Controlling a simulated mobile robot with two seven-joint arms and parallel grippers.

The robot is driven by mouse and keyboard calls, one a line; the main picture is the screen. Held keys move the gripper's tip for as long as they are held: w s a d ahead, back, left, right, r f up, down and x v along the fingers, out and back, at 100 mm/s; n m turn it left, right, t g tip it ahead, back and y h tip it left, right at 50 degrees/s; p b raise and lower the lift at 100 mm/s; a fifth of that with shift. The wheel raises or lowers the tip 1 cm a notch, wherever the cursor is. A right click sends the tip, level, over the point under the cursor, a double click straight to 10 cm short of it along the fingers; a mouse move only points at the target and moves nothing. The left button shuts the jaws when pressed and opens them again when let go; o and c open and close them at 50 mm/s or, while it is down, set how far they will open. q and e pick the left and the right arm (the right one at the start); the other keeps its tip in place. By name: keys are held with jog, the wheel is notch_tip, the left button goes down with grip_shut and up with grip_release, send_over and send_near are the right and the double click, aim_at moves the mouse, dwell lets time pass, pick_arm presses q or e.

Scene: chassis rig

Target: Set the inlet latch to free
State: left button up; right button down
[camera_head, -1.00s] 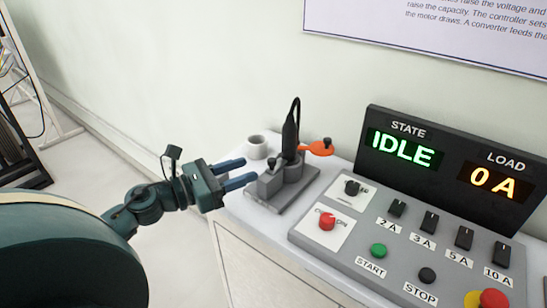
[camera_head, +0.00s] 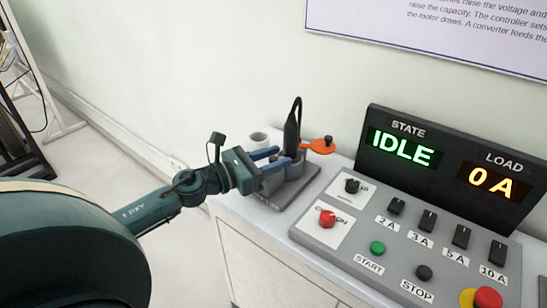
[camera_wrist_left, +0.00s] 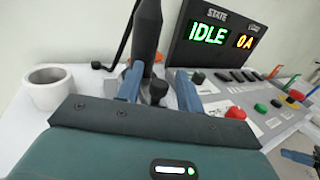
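The inlet is a grey unit on a flat grey base (camera_head: 302,193), with a black plug (camera_head: 291,135) standing upright in it and a cable looping from its top. An orange piece with a black knob (camera_head: 320,146) sticks out on its right. My left gripper (camera_head: 284,157) is at the inlet's front left, its blue fingers apart. In the left wrist view a small black knob (camera_wrist_left: 158,91) on the inlet stands between the fingers; contact cannot be made out. I take this knob for the latch. A blue piece (camera_wrist_left: 297,157) at that view's lower right may be my right gripper's finger.
A white cup-like ring (camera_head: 258,140) stands left of the inlet. To the right is a control panel (camera_head: 330,245) with knobs, switches and buttons. Its display (camera_head: 403,148) reads IDLE and 0 A. The wall is close behind.

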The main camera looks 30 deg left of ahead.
pick_arm(q)
jog(key=c, duration=0.7)
grip_shut()
pick_arm(e)
jog(key=shift+r, duration=0.1)
